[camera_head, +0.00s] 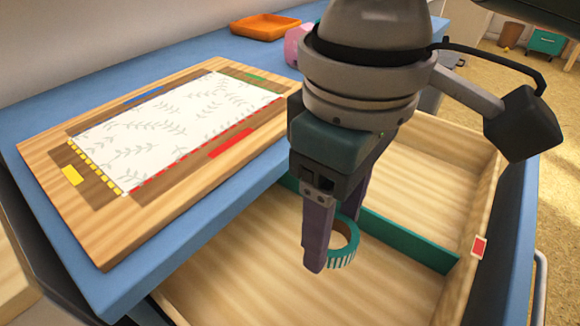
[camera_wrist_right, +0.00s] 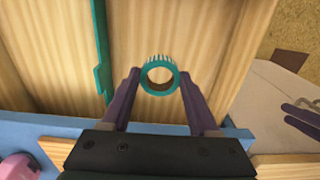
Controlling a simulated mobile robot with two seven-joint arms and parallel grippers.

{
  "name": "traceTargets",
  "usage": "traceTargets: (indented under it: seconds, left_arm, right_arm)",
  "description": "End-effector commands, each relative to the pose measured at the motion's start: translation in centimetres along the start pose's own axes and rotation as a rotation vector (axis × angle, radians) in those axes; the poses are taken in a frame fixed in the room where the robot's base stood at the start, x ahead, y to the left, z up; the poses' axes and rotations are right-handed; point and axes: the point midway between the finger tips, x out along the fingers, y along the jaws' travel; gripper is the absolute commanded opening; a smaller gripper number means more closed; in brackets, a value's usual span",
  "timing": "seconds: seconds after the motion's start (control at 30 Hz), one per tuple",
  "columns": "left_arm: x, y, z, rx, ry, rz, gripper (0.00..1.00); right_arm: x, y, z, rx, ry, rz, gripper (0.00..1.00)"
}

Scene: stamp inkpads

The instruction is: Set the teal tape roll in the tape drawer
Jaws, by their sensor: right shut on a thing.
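The teal tape roll (camera_head: 345,243) is a short ring with pale stripes on its outer side. My right gripper (camera_head: 330,245) is shut on it and holds it over the open wooden drawer (camera_head: 250,250). In the right wrist view the roll (camera_wrist_right: 160,74) sits between the two purple fingertips (camera_wrist_right: 160,80), its opening facing the camera. A teal divider (camera_head: 410,240) splits the drawer, and the roll is in front of it in the head view. I cannot tell the exact height of the roll above the drawer floor. My left gripper is not in view.
A wooden board (camera_head: 90,245) with a leaf-patterned white sheet (camera_head: 170,130) and coloured marks lies on the blue table (camera_head: 160,285). An orange tray (camera_head: 265,27) and a pink object (camera_head: 298,45) stand behind. The drawer's right wall carries a red tag (camera_head: 479,247). The visible drawer floor looks clear.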

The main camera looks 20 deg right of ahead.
Motion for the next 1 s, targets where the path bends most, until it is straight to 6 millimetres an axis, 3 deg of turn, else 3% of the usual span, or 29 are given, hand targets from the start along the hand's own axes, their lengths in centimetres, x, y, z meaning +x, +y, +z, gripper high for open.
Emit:
traceTargets:
  seconds: [0.03, 0.1, 0.37, 0.6, 1.0]
  left_arm:
    - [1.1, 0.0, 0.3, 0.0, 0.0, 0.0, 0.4]
    - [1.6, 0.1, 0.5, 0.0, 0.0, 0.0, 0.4]
    - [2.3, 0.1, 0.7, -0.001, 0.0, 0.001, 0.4]
    - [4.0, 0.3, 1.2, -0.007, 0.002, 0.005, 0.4]
    - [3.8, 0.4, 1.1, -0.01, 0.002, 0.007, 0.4]
  right_arm:
    - [2.0, 0.0, 0.1, 0.001, -0.004, 0.0, 0.09]
    - [3.4, 0.0, 0.1, 0.0, -0.003, 0.0, 0.09]
    - [5.5, 0.0, 0.0, 0.0, 0.0, 0.0, 0.09]
    - [9.2, -0.1, 0.0, -0.002, -0.001, -0.001, 0.09]
    - [9.5, 0.0, 0.0, -0.001, 0.001, 0.0, 0.09]
